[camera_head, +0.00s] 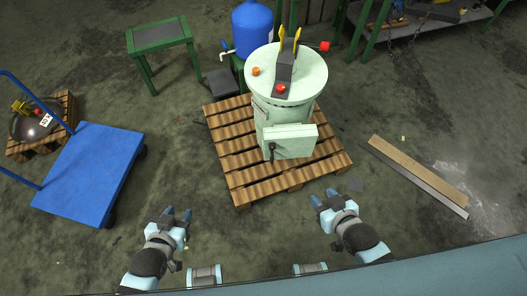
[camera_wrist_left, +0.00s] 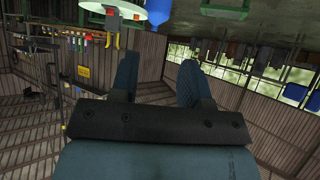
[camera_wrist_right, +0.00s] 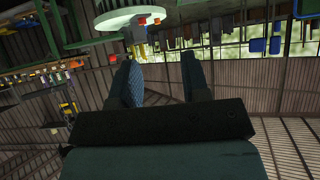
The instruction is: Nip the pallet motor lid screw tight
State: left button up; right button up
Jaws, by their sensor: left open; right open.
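A pale green cylindrical machine (camera_head: 285,110) stands upright on a wooden pallet (camera_head: 240,186). Its round lid (camera_head: 309,74) carries a dark block with two yellow prongs (camera_head: 290,40), plus small orange and red knobs (camera_head: 280,89). A dark domed part (camera_head: 28,128) with a white label and a yellow-red piece on top sits on a smaller pallet (camera_head: 69,104) at the far left. I cannot tell which small piece is the lid screw. My left gripper (camera_head: 178,213) and right gripper (camera_head: 324,198) are open and empty, in front of the large pallet, apart from it.
A blue flat cart (camera_head: 90,170) stands at the left. A blue tank (camera_head: 252,28) and a green table (camera_head: 158,33) stand behind the machine. Planks (camera_head: 420,172) lie on the floor at the right. Bare floor lies between cart and large pallet.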

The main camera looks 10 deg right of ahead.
aim_at(272, 146)
jog(key=j+z, duration=0.2)
jog(key=j, duration=0.85)
jog(key=i+j, duration=0.2)
jog(key=j, duration=0.15)
jog(key=i+j+z, duration=0.1)
jog(key=j, duration=0.25)
jog(key=i, duration=0.1)
